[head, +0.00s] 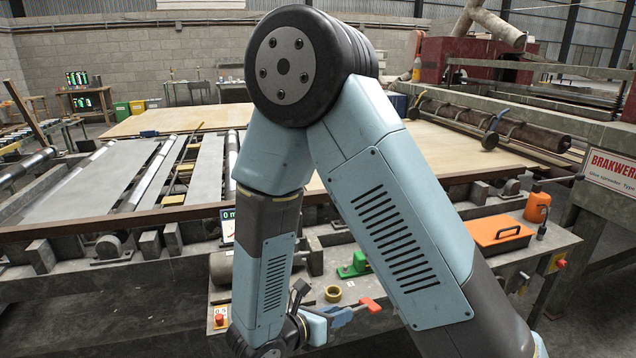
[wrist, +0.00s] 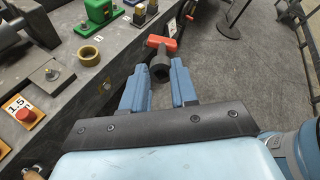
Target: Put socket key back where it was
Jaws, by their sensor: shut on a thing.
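The socket key (wrist: 161,64) has a dark socket end and shaft with a red handle. My gripper (wrist: 161,82) is shut on it, with one blue finger on each side of the dark part. The red handle points away from my wrist, over the floor beside the bench edge. In the head view the red handle of the key (head: 371,305) shows just right of my gripper (head: 345,316), at the front of the grey bench (head: 550,246). My arm covers part of the bench there, and I cannot make out an empty place for the key.
A yellow ring (wrist: 88,55) and a green block (wrist: 100,11) sit on the bench left of the gripper. A red button box (wrist: 24,115) is at the bench's near edge. An orange case (head: 500,230) lies farther right. Open floor (wrist: 235,80) lies right of the gripper.

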